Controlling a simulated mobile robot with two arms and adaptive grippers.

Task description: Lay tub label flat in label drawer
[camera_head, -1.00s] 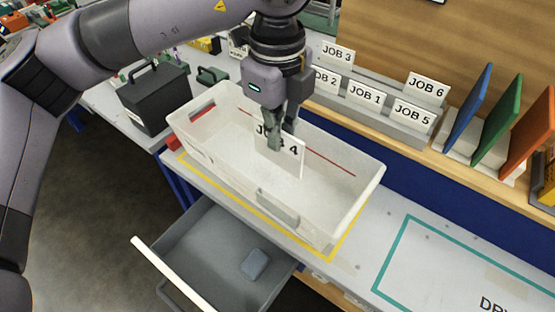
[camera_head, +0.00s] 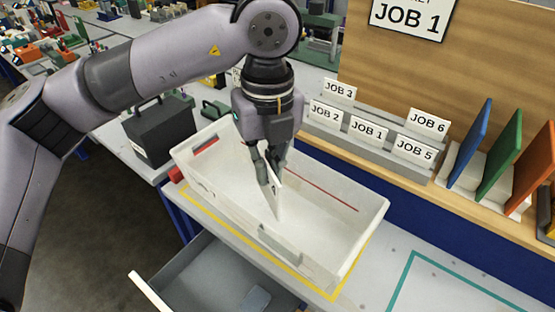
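My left gripper (camera_head: 270,168) points down over the white tub (camera_head: 345,218) and is shut on a white card label (camera_head: 274,200). The label is upright and tilted, turned nearly edge-on, so its print does not show now. Its lower end is inside the tub's outline; I cannot tell whether it touches the tub. A grey drawer (camera_head: 203,272) stands open below the bench edge, in front of the tub, with a small blue-grey block (camera_head: 256,298) in it. The drawer's near part is cut off by the frame. My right gripper is not in view.
A rack (camera_head: 345,143) behind the tub holds several JOB cards. Coloured panels (camera_head: 497,150) stand at the right. A dark box (camera_head: 160,130) stands left of the tub. A JOB 1 sign (camera_head: 410,16) hangs on the wooden board. The bench right of the tub is clear.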

